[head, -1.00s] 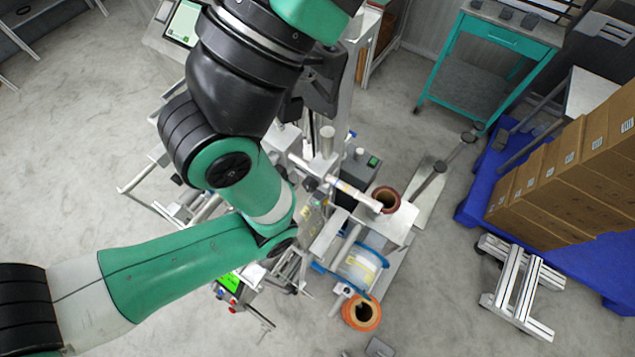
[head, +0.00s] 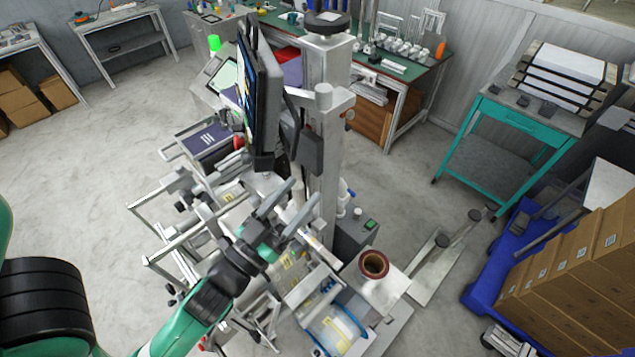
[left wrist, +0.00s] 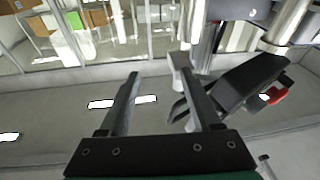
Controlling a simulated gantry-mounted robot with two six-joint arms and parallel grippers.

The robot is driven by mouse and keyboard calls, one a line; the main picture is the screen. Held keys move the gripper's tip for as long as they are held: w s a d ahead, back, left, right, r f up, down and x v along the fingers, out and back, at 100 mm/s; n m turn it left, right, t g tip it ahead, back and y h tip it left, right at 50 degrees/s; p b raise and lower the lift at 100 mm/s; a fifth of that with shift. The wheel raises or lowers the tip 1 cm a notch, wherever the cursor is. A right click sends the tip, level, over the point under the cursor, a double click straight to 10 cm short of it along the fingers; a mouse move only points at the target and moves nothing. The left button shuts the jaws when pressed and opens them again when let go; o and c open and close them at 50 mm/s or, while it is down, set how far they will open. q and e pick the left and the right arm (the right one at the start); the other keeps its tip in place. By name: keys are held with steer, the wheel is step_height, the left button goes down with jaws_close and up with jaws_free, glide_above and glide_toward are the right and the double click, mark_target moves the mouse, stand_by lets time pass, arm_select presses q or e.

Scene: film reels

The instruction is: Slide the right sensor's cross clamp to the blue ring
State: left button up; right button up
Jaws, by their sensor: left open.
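My left gripper (head: 303,202) is open and empty, above the machine's metal frame and left of the tall grey column (head: 330,150). In the left wrist view its two dark fingers (left wrist: 162,74) stand apart with nothing between them. A black bracket-like part with a red knob (left wrist: 274,96) lies right of the fingers there. I cannot make out the right sensor or its cross clamp for certain among the crowded metal parts. A small blue part (head: 346,189) shows beside the column, but I cannot tell whether it is the blue ring. My right gripper is not in view.
A dark monitor (head: 258,95) stands close behind the gripper. A brown-red core (head: 374,264) and a blue-edged reel (head: 338,332) are at the front right. Cardboard boxes (head: 575,255) stand far right. Open floor (head: 110,160) lies to the left.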

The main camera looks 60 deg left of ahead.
arm_select(q)
steer(key=s+f+g, duration=0.1)
steer(key=f, duration=0.1)
steer(key=s+f+g, duration=0.1)
steer(key=s+f, duration=0.1)
steer(key=s+a+f, duration=0.1)
steer(key=f, duration=0.1)
steer(key=shift+s+a+g+p, duration=0.1)
steer(key=shift+s+g+p, duration=0.15)
steer(key=shift+g+p, duration=0.15)
steer(key=p+x, duration=0.2)
steer(key=x, duration=0.7)
steer(key=shift+w+a+p, duration=0.15)
steer(key=shift+w+p, duration=0.2)
steer(key=shift+w+a, duration=0.25)
steer(key=shift+w, duration=0.2)
jaws_close()
